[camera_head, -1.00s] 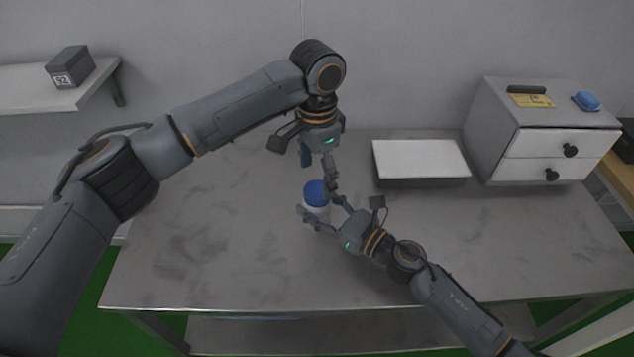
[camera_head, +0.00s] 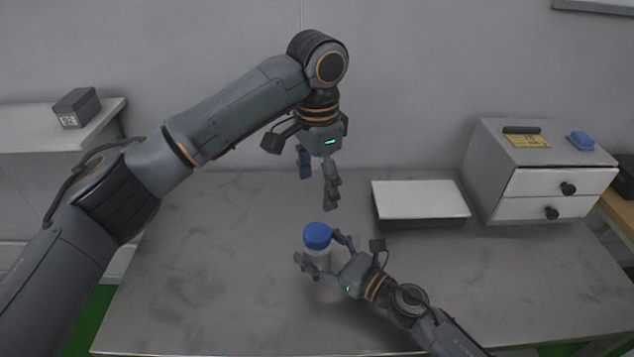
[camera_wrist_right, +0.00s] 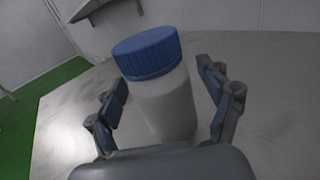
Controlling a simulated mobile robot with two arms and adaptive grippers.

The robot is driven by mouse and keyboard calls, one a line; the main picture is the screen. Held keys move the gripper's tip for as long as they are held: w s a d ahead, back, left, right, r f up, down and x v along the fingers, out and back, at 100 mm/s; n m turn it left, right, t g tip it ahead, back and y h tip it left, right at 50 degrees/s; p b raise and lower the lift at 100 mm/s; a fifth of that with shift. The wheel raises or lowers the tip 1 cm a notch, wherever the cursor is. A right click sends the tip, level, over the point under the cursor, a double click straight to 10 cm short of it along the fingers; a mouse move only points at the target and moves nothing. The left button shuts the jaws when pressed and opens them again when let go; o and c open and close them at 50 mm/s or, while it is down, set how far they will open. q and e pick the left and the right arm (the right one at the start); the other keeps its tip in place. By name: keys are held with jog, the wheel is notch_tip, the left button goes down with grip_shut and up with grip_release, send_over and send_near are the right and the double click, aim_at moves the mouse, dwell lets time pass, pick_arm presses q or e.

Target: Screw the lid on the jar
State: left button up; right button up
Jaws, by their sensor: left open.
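The white jar (camera_wrist_right: 165,105) stands upright on the grey table. Its ridged blue lid (camera_head: 317,235) sits on top of the jar, and the lid also shows in the right wrist view (camera_wrist_right: 147,53). My left gripper (camera_head: 318,190) points down above the lid, with its fingers spread and empty, clear of the lid. My right gripper (camera_head: 322,254) is low at the jar, one finger on each side of its body. In the right wrist view a gap shows between the jar and each finger, so the right gripper (camera_wrist_right: 168,95) looks open around it.
A white-topped tray or box (camera_head: 420,198) lies right of the jar. A small drawer cabinet (camera_head: 545,170) stands at the back right, with a blue item (camera_head: 580,140) on top. A shelf (camera_head: 60,130) holds a grey box (camera_head: 76,107) at left. The table's left side is clear.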

jog(key=v, duration=1.2)
dwell(0.4)
